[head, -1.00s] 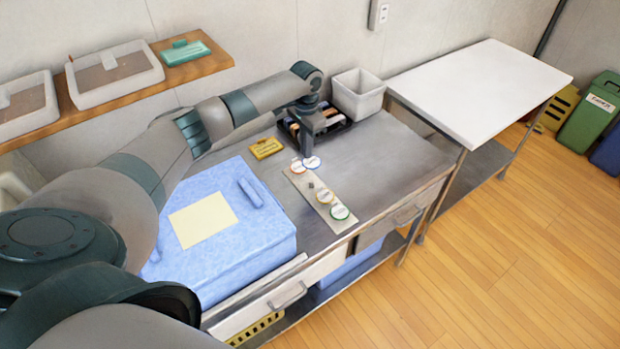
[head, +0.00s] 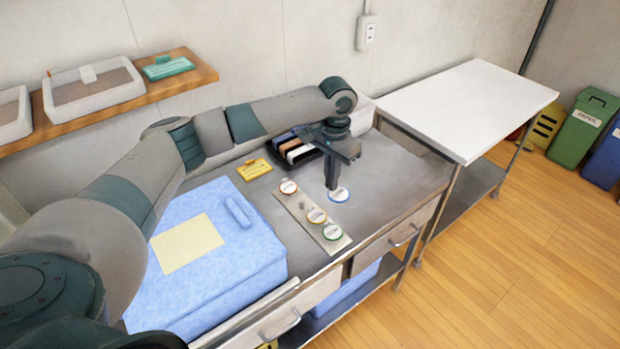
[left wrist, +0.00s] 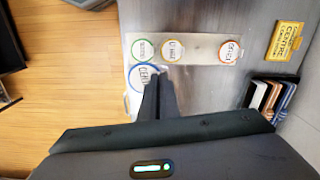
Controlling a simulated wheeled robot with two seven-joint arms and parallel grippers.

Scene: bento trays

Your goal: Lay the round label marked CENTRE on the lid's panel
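The round label with a blue rim (head: 339,195) is at the fingertips of my left gripper (head: 332,186). In the left wrist view this label (left wrist: 143,77) reads "CENT", the rest covered by the fingers (left wrist: 158,88). The fingers look closed together on its edge, and it is over the bare counter just right of the label strip. The pale yellow panel (head: 187,244) lies on the large light-blue block (head: 225,290), far left of my gripper; I take this as the lid. My right gripper is not in view.
A beige strip (head: 300,208) carries round labels with red (head: 288,187), yellow (head: 317,216) and green (head: 332,232) rims. A blue roll (head: 238,212) lies beside the panel. A yellow CENTRE card (head: 254,169) and a dark tray (head: 297,150) stand behind. The right counter is clear.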

